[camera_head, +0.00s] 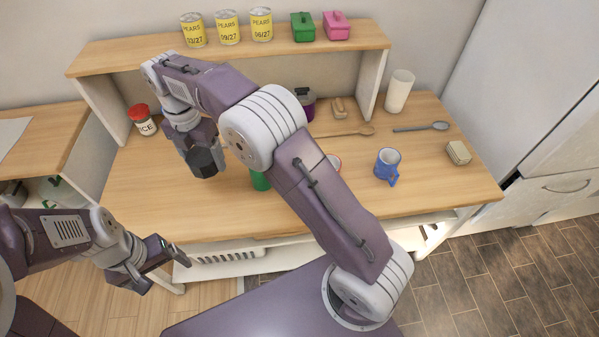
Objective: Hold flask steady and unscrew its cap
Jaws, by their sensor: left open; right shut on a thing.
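My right gripper (198,146) reaches across from the right and is shut on a dark grey cylinder, which looks like the flask's cap (203,163), above the left part of the table. A green body, likely the flask (260,181), stands on the table to the right of the dark cylinder and apart from it. Much of it is hidden behind my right arm. My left gripper (153,266) is open and empty, low at the left, in front of the table's front edge.
A red-lidded jar (142,119) is at the left. The shelf (130,52) holds several cans and two small boxes.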

